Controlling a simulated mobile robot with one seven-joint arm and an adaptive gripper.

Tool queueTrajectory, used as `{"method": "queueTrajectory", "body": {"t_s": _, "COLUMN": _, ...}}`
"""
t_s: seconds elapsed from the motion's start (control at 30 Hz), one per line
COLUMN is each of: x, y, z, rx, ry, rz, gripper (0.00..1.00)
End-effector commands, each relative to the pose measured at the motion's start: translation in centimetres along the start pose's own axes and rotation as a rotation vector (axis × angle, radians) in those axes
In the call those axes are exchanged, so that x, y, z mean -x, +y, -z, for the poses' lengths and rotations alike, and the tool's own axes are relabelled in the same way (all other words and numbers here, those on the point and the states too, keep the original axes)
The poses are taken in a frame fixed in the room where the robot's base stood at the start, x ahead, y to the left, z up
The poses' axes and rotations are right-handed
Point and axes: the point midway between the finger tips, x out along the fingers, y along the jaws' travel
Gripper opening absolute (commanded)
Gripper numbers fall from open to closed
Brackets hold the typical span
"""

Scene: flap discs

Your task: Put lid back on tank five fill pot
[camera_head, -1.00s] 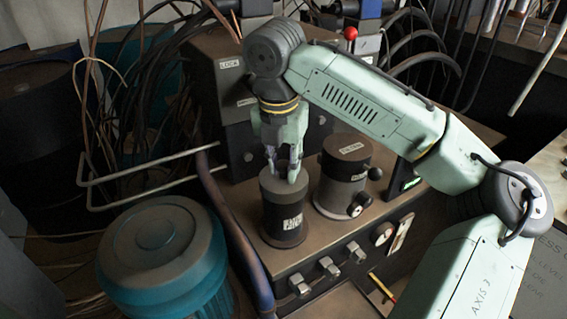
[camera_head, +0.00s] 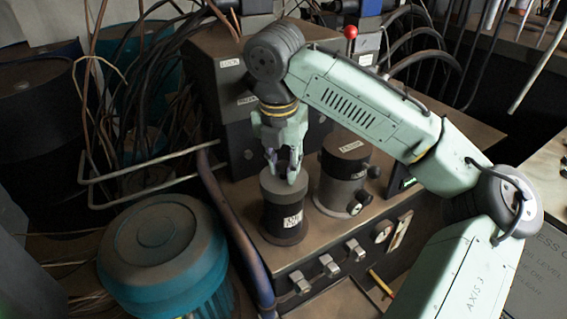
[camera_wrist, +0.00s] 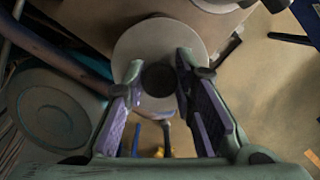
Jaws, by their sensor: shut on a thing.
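The fill pot (camera_head: 284,217) is a dark cylinder with a white label, upright near the front edge of the bench. A grey round lid (camera_head: 270,188) covers its top, with no clear gap between them in the head view. My gripper (camera_head: 283,176) points down over it and is shut on the lid's dark knob. In the wrist view the lid (camera_wrist: 128,48) is a grey disc, with the dark knob (camera_wrist: 158,79) between the fingers (camera_wrist: 160,72). The pot's body is mostly hidden below the lid there.
A second, similar pot (camera_head: 340,185) with a dark top stands close at the right. A blue-green motor-like drum (camera_head: 160,250) is at the front left. A bent pipe (camera_head: 232,225) runs left of the bench. Valves (camera_head: 329,265) line the bench front; a dark labelled cabinet (camera_head: 225,95) stands behind.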

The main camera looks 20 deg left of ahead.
Motion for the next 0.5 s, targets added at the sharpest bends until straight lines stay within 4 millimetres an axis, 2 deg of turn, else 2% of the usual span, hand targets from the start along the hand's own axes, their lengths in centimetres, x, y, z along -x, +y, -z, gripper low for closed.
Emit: {"method": "queueTrajectory", "body": {"t_s": 0.5, "x": -1.06, "y": 0.03, "z": 0.17, "rx": 0.0, "ry": 0.0, "rz": -0.001, "gripper": 0.0}}
